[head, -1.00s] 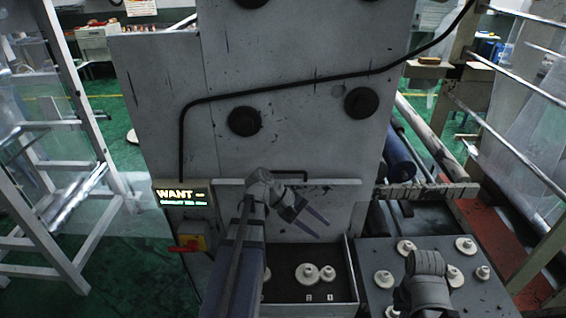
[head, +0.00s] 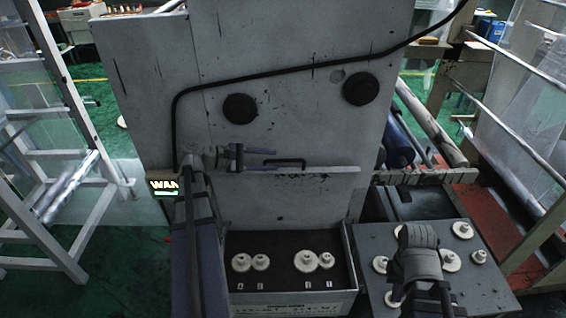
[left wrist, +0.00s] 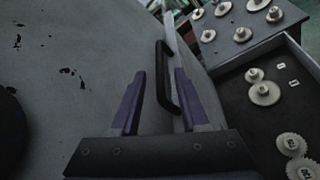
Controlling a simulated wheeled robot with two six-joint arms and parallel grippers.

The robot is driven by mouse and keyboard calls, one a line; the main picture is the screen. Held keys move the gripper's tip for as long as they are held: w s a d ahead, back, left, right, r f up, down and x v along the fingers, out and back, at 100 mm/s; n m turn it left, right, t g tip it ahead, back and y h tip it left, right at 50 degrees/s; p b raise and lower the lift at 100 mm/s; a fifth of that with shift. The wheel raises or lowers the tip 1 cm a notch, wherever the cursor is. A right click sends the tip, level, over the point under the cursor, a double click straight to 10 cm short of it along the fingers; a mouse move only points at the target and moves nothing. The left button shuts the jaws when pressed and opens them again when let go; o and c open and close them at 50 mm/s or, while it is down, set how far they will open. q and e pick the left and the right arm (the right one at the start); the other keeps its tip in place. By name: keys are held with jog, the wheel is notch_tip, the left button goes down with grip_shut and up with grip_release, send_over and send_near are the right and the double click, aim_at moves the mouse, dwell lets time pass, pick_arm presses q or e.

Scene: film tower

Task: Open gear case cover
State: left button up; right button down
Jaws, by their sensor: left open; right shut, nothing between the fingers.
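The gear case cover looks to be the flat grey front panel (head: 290,205) of the machine, with a pale ledge across it. It appears closed. A black bar handle (head: 285,161) sits at the ledge. My left gripper (head: 275,157) is open, pointing right, with its fingertips close to the handle's left end. In the left wrist view, the handle (left wrist: 163,75) appears between and ahead of the two purple fingers (left wrist: 157,85); I cannot tell whether they touch it. My right arm (head: 418,255) shows at lower right, over the gear table; its fingers are not visible.
An open tray (head: 290,297) with white gears stands below the panel. A grey table (head: 480,285) with several gears is at right. A lit display (head: 163,187) is at left, beside my left arm. Rollers (head: 398,140) stand right of the machine.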

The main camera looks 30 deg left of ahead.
aim_at(278, 161)
pick_arm(q)
jog(key=shift+b+x, duration=0.55)
jog(key=shift+x, duration=2)
jog(key=shift+c, duration=0.3)
grip_shut()
